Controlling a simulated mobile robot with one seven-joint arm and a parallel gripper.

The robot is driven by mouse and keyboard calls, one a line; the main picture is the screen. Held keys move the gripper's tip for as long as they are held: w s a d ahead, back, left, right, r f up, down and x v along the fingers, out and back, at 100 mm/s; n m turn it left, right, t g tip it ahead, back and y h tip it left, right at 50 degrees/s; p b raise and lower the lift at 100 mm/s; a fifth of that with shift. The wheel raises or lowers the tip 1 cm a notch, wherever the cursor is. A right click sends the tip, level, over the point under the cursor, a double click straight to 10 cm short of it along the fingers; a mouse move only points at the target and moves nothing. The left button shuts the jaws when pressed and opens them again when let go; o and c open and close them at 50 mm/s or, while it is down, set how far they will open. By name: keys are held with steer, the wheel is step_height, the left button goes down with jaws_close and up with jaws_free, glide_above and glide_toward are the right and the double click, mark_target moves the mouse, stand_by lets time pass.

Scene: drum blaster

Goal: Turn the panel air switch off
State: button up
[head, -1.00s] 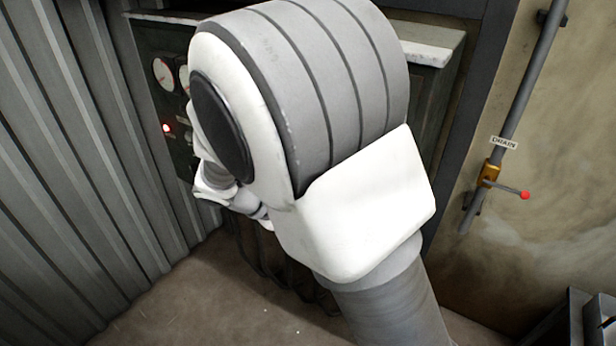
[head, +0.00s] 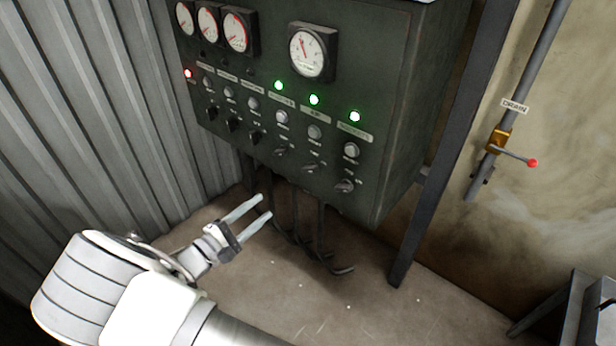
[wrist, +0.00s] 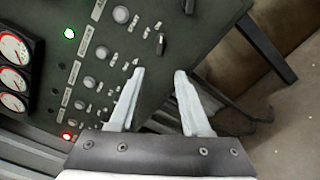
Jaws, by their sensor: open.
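The dark green control panel (head: 390,115) stands against the walls, with a row of rotary switches along its lower front. The air switch (head: 312,167) is the middle of the three right-hand switches, below the AIR label (head: 315,115) and a lit green lamp (head: 314,99). Its knob is tilted, like its two neighbours. In the wrist view, what appears to be the air switch (wrist: 188,6) is at the top edge. My gripper (head: 266,206) is open and empty, below and left of the switch, apart from the panel. Its fingers (wrist: 159,72) point toward the panel's lower part.
Gauges (head: 312,52) line the panel's top. A red lamp (head: 188,73) is lit at the left, and other switches (head: 345,186) flank the air switch closely. Cables (head: 322,225) hang below. A drain pipe with a red-tipped valve handle (head: 515,155) is at the right. Open floor lies in front.

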mark_target(307, 172)
steer(key=b+x, duration=0.1)
steer(key=x, duration=1.6)
steer(key=shift+d, duration=0.1)
jaws_close()
